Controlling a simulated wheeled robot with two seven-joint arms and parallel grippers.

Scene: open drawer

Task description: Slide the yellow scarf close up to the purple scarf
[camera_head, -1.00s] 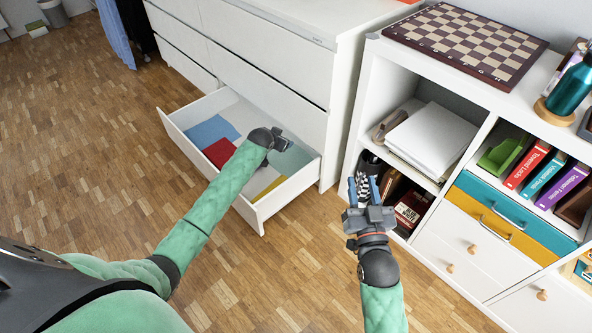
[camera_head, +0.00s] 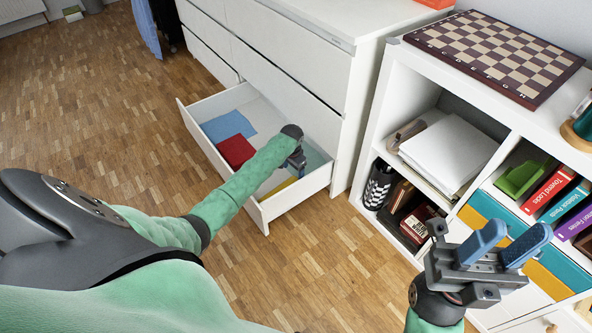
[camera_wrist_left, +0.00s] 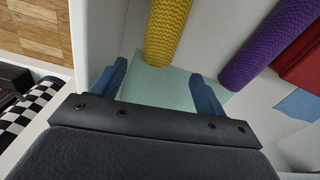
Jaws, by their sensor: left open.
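The yellow scarf (camera_wrist_left: 166,32) is a ribbed roll lying in the drawer, at top middle in the left wrist view. Part of it shows in the head view (camera_head: 277,188) by the drawer's front wall. The purple scarf (camera_wrist_left: 272,50) is a similar roll to its right, with a clear gap between them. My left arm hides the purple scarf in the head view. My left gripper (camera_head: 297,163) is inside the drawer; in the left wrist view its blue fingers (camera_wrist_left: 157,88) are apart and empty, short of the yellow roll. My right gripper (camera_head: 514,243) is open and empty, outside the drawer.
The open white drawer (camera_head: 214,155) also holds a blue cloth (camera_head: 230,126), a red cloth (camera_head: 236,151) and a pale green cloth (camera_head: 315,158). The pale green one lies between my left fingers in the wrist view. A white shelf unit (camera_head: 384,140) stands to the right.

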